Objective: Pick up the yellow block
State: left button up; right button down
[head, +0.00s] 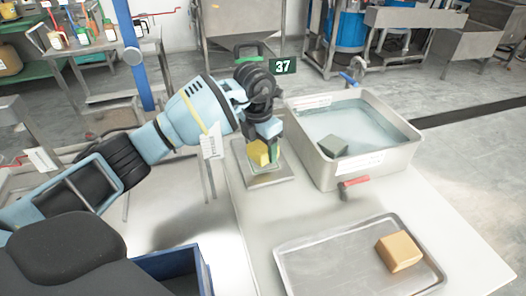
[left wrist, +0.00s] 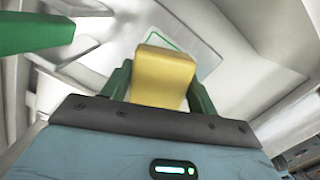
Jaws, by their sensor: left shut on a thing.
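The yellow block (head: 257,153) is above a metal plate (head: 270,181) on the white table. I cannot tell whether it still touches the plate. My left gripper (head: 267,152) reaches down from the left and is shut on the block. In the left wrist view, the yellow block (left wrist: 162,75) sits between the two green fingers of my left gripper (left wrist: 160,90), and its far end sticks out past them. My right gripper is not in view.
A metal basin (head: 358,172) of water with a grey block (head: 333,145) stands right of the plate. A metal tray (head: 325,262) with a tan block (head: 398,251) is at the front. A blue bin (head: 168,263) is front left.

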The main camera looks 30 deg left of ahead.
pick_arm(q)
jog(key=shift+r, duration=0.85)
jog(key=s+d, duration=0.2)
jog(key=d, duration=0.2)
jog(key=s+d, duration=0.2)
jog(key=d, duration=0.2)
jog(key=s+d+r, duration=0.1)
jog(key=s+d, duration=0.1)
jog(key=d, duration=0.3)
jog(key=shift+s+d, duration=0.1)
jog(key=shift+s, duration=0.1)
jog(key=shift+s+d+r, duration=0.1)
jog(key=shift+s+d, duration=0.2)
jog(key=shift+d, duration=0.3)
